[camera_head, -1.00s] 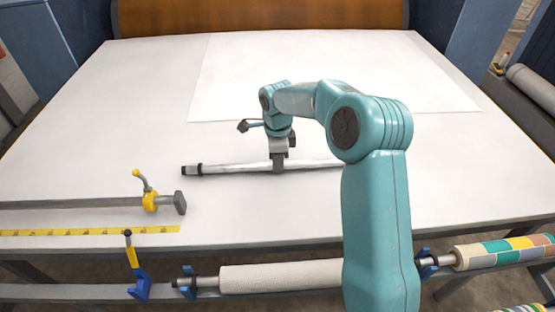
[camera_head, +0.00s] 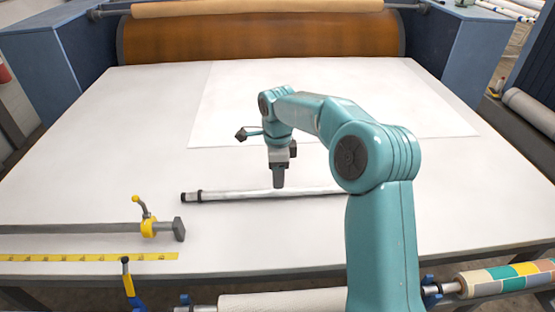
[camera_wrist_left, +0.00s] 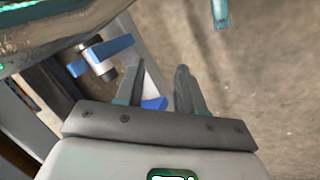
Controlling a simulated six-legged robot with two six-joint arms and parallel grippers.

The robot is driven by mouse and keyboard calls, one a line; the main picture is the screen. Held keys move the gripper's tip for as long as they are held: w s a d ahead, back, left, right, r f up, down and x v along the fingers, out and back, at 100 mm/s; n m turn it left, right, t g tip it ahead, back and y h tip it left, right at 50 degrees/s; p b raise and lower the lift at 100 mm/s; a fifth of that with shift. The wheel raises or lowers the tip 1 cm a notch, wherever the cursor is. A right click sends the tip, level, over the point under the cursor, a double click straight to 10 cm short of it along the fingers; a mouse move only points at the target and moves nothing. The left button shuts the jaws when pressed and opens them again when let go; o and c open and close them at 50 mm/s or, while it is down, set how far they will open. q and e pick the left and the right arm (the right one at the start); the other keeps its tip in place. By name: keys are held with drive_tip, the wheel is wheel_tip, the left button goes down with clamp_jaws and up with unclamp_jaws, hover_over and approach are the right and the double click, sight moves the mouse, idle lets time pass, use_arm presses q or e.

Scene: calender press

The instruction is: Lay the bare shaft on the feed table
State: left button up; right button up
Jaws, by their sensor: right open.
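The bare shaft (camera_head: 235,194) is a silvery bar with black bands near its left end. It lies across the white feed table (camera_head: 90,190), and my right arm's links hide its right end. My right gripper (camera_head: 278,186) points down with its fingertips at the shaft's middle, open; whether they touch it I cannot tell.
A grey bar with a yellow clamp (camera_head: 148,228) and a yellow ruler strip (camera_head: 90,257) lie at the front left. A cream roll (camera_head: 280,302) and a patterned roll (camera_head: 505,279) are along the front edge. A large white sheet (camera_head: 330,80) covers the back.

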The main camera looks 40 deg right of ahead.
wheel_tip(320, 180, up, 7)
drive_tip(key=shift+f, duration=0.15)
idle(0.4)
drive_tip(key=shift+s+a+f, duration=0.1)
drive_tip(key=shift+s, duration=0.05)
